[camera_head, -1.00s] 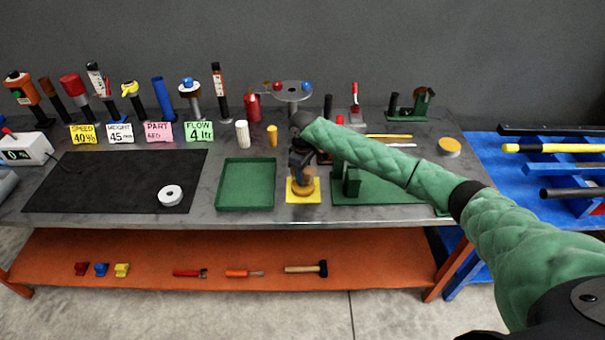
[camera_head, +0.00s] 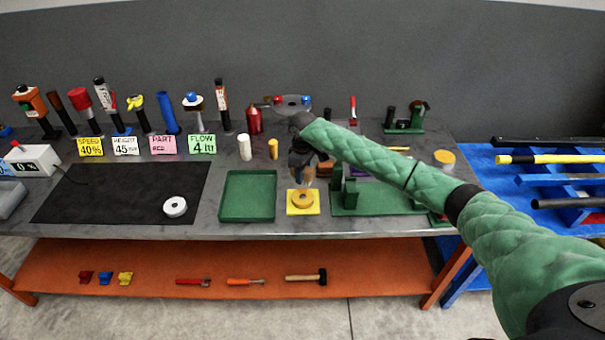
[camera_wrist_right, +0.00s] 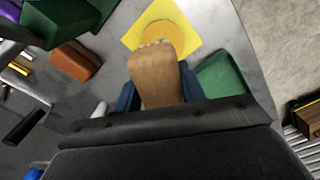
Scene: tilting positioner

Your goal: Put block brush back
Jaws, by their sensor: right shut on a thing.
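My right gripper (camera_head: 303,172) is shut on the block brush. In the wrist view the brush's tan wooden body (camera_wrist_right: 155,75) sits between the blue fingers, with a pale, ragged end pointing away from the gripper. In the head view the brush (camera_head: 308,183) hangs below the gripper, partly hidden by it. It appears to be above a round tan disc (camera_head: 302,199) on a yellow square (camera_head: 291,211); whether they touch is hard to tell. The disc and square also show in the wrist view, just beyond the brush end (camera_wrist_right: 185,32). My left gripper is out of view.
A green tray (camera_head: 248,217) lies left of the yellow square, and a green fixture (camera_head: 375,207) stands close on its right. A black mat (camera_head: 120,190) carries a white ring (camera_head: 175,207). Upright tools and sign cards line the back left.

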